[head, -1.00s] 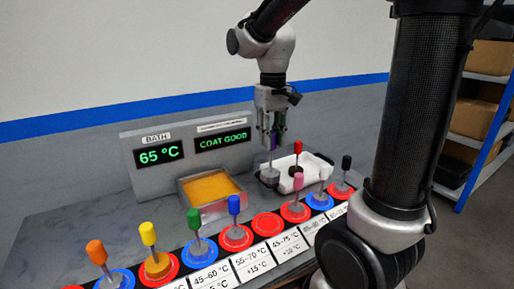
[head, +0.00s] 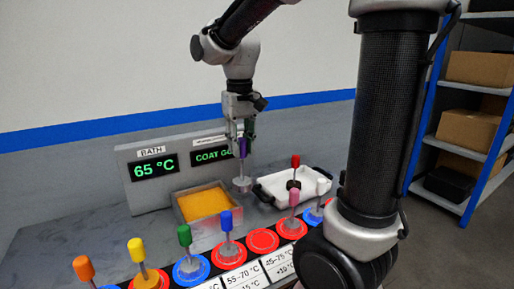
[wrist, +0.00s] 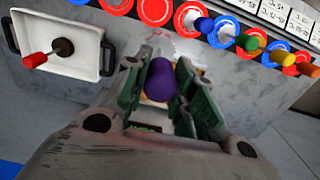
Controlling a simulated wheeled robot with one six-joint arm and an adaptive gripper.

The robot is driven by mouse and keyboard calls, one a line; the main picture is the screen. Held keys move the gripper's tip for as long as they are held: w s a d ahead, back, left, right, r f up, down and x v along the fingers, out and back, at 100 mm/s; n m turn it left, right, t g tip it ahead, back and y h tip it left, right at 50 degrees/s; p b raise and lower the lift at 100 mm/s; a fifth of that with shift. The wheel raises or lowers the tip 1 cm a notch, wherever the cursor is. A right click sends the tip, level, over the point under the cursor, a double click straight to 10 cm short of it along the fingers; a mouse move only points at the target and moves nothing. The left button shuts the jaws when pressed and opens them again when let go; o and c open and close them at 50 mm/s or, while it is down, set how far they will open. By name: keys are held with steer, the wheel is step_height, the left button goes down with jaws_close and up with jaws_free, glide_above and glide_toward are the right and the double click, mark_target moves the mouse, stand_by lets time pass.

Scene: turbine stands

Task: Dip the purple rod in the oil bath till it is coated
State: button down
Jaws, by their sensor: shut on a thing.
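My gripper (head: 242,140) is shut on the purple rod (head: 243,149) by its purple handle. The handle also shows between the fingers in the wrist view (wrist: 160,80). The rod hangs upright with its grey disc-shaped end (head: 242,184) in the air, between the oil bath and the white tray. The oil bath (head: 205,203) is a square metal basin of orange oil, to the left of the rod. The rod's lower end is hidden in the wrist view.
A white tray (head: 265,194) holds a red-handled rod (head: 294,172) with a dark end. Several coloured rods stand on red and blue discs along the front, with one red disc (head: 262,241) empty. Displays behind the bath read 65 °C (head: 155,168) and a partly hidden "COAT GO" (head: 213,156).

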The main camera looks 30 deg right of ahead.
steer(key=w+a, duration=0.4)
steer(key=w, duration=0.3)
steer(key=w+a, duration=0.4)
steer(key=w, duration=0.3)
step_height(320, 180, down, 8)
steer(key=shift+d+f, duration=0.15)
steer(key=shift+f, duration=0.1)
step_height(320, 180, down, 8)
steer(key=shift+r, duration=0.15)
stand_by(1.0)
